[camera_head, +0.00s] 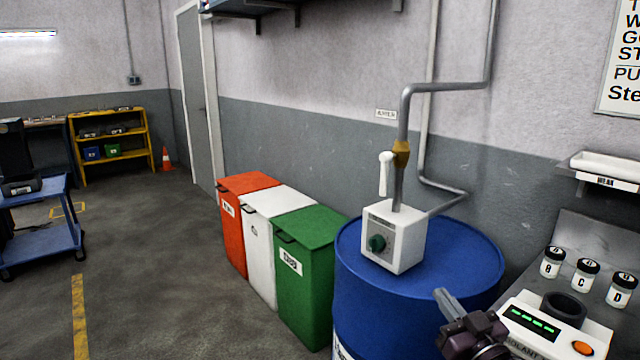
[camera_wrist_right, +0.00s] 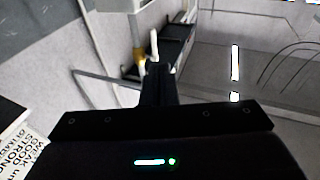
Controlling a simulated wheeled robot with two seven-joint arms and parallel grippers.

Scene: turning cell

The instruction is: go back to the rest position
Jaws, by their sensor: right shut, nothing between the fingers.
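My right gripper (camera_head: 449,304) is shut and empty at the lower right of the head view, in front of the blue drum (camera_head: 420,290). Its closed fingers point up and left, below the white box with a green knob (camera_head: 394,238) on the drum's lid. In the right wrist view the closed fingers (camera_wrist_right: 157,78) show dark at the centre, with wall and pipe behind them. My left gripper is not in view.
A bench device with a green display (camera_head: 534,320) and jars B, C and D (camera_head: 587,275) stand right of my gripper. Red (camera_head: 232,240), white (camera_head: 262,255) and green bins (camera_head: 305,300) line the wall. A blue cart (camera_head: 40,238) stands left; the floor between is clear.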

